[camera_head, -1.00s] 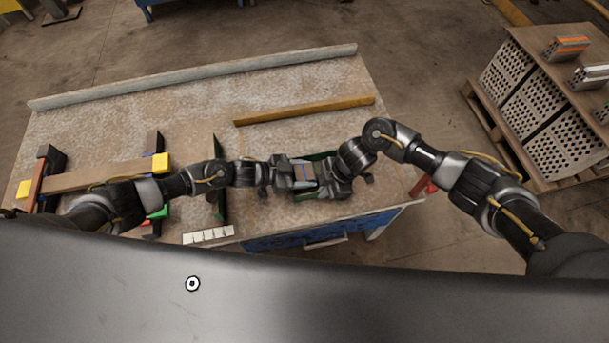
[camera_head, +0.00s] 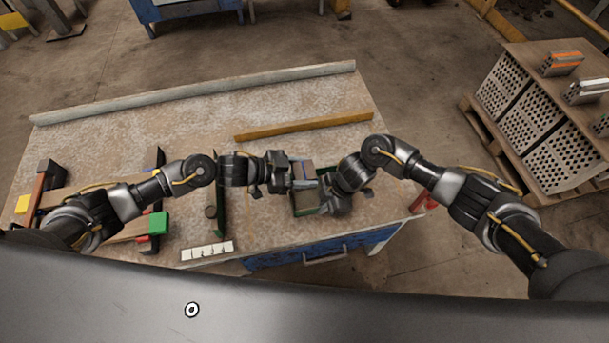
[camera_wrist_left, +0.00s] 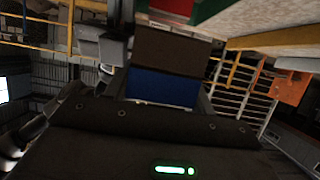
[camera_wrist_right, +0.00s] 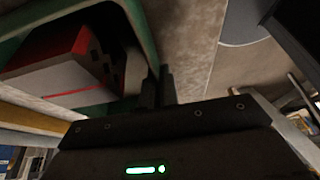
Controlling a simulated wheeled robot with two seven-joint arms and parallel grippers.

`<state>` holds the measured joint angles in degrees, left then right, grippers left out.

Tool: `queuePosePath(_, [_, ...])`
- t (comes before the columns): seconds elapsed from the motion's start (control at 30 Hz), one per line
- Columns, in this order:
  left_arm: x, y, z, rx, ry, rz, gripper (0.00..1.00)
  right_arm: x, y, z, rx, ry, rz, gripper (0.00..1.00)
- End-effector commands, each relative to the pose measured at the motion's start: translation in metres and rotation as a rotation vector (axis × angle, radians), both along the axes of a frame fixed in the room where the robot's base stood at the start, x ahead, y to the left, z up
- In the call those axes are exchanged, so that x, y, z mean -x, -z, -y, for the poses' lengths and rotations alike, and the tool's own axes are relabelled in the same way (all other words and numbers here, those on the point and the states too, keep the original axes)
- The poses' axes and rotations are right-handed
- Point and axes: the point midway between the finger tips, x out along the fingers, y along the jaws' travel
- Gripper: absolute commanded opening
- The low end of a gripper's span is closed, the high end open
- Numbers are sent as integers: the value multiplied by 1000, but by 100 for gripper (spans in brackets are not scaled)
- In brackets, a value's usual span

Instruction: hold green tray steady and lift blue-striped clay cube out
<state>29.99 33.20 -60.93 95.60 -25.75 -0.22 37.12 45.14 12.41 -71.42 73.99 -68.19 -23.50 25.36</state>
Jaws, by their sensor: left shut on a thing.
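The blue-striped clay cube (camera_head: 303,174) is in my left gripper (camera_head: 298,173), raised above the far part of the green tray. In the left wrist view the cube (camera_wrist_left: 168,68) shows a brown face and a blue face. The green tray (camera_head: 308,214) sits on the table, its near part uncovered. In the right wrist view, the tray (camera_wrist_right: 146,25) holds a block with a red face (camera_wrist_right: 55,72). My right gripper (camera_head: 326,197) is at the tray's right side; its fingers (camera_wrist_right: 160,88) look closed on the tray wall, partly hidden.
A wooden bar (camera_head: 300,127) and a long grey bar (camera_head: 190,93) lie at the back of the table. A numbered white strip (camera_head: 207,251) lies at the front. Hollow bricks (camera_head: 535,110) are stacked on a pallet at right.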

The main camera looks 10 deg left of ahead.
Motion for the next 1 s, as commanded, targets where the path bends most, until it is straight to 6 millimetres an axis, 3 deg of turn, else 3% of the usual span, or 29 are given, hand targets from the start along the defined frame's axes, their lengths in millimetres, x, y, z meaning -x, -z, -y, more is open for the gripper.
queuePosePath(0.17, [0, -1, 0, 1, 0, 0, 32, 0, -1, 0, -1, -1, 1, 0])
queuePosePath(0.37, [0, -1, 0, 1, 0, 1, 32, 0, 0, 0, -1, 0, 0, 27])
queuePosePath(0.73, [0, -1, 0, 1, 0, 1, 32, -1, -6, 2, -2, 0, 2, 28])
queuePosePath(1.0, [0, 0, 0, 1, 0, 1, 32, -8, -52, 20, -3, -2, 5, 28])
